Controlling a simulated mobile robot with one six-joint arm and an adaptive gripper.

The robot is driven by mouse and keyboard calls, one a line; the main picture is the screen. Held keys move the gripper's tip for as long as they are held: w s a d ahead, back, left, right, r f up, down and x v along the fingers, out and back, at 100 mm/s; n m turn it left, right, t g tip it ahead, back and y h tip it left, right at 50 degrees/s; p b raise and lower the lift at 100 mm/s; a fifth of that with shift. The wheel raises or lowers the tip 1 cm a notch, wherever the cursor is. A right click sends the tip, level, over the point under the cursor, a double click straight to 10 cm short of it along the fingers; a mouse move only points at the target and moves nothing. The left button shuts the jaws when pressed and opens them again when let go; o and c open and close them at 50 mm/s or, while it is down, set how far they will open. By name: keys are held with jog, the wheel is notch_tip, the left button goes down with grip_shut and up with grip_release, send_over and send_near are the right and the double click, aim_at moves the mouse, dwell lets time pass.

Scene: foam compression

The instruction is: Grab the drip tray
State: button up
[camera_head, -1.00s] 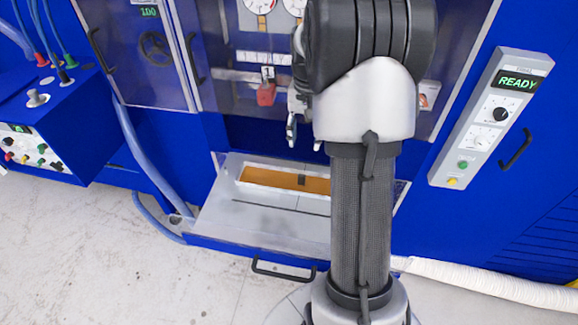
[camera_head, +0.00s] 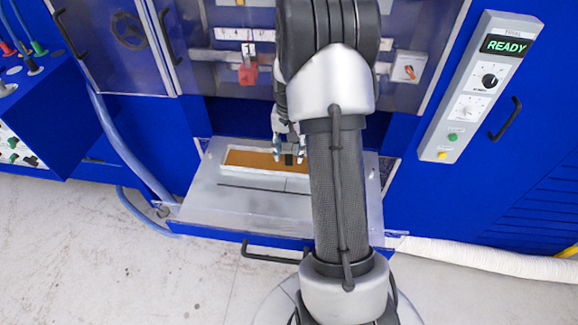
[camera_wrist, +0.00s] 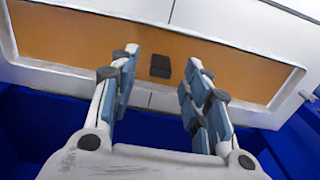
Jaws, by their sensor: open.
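The drip tray (camera_head: 262,178) is a long, shallow white tray with an orange-brown inside and a small dark block (camera_head: 288,160) at its middle. It lies on the pulled-out grey drawer of the blue machine. My gripper (camera_head: 288,150) is above the tray, close to the dark block, partly hidden by my arm. In the wrist view my gripper (camera_wrist: 160,60) has its two fingers apart, with the dark block (camera_wrist: 161,66) showing between them and nothing held. The drip tray (camera_wrist: 255,115) spans that view beyond the fingers. My arm hides the tray's right end in the head view.
The drawer (camera_head: 220,207) has a black handle (camera_head: 268,254) at its front. A blue hose (camera_head: 125,150) runs down on the left. A control panel (camera_head: 480,90) reading READY is at right, and a white hose (camera_head: 470,254) lies on the floor below it.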

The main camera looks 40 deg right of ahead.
aim_at(289, 155)
notch_tip(289, 155, down, 3)
jog(key=shift+b, duration=0.3)
jog(key=shift+r, duration=0.1)
jog(key=shift+c, duration=0.2)
grip_shut()
